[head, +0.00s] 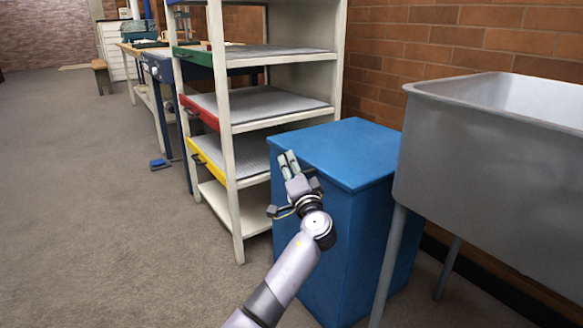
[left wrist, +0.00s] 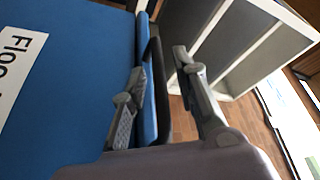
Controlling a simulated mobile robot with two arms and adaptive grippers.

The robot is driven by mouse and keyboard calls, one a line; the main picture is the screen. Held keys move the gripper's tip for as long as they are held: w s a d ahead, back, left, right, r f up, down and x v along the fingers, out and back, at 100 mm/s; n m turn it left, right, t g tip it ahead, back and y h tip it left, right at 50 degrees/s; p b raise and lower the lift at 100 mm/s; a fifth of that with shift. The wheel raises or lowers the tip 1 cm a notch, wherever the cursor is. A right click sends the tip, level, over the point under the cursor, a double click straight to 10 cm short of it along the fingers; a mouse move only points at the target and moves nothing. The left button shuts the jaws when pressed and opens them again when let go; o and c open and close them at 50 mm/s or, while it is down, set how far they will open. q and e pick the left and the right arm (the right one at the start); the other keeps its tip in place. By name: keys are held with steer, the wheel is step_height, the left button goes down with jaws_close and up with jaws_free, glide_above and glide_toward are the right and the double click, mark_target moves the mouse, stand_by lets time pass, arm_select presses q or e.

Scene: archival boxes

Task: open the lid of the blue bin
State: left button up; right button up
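The blue bin (head: 370,235) stands between the shelf rack and the metal sink. Its flat blue lid (head: 335,145) lies level on top and looks closed. My left gripper (head: 288,160) is at the lid's front left edge. In the left wrist view, its two fingers (left wrist: 160,62) are apart, with a thin blue edge and a dark strip running between them. I cannot tell whether the fingers touch that edge. A white label (left wrist: 15,65) with partly visible lettering is on the bin's blue surface (left wrist: 80,95). My right gripper is in neither view.
A cream shelf rack (head: 234,165) with coloured shelf fronts stands close to the bin's left. A grey metal sink (head: 480,165) on legs is close to its right. A brick wall (head: 480,40) is behind. The carpet (head: 90,220) at left is mostly clear.

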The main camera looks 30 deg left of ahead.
arm_select(q)
jaws_close()
stand_by(0.6)
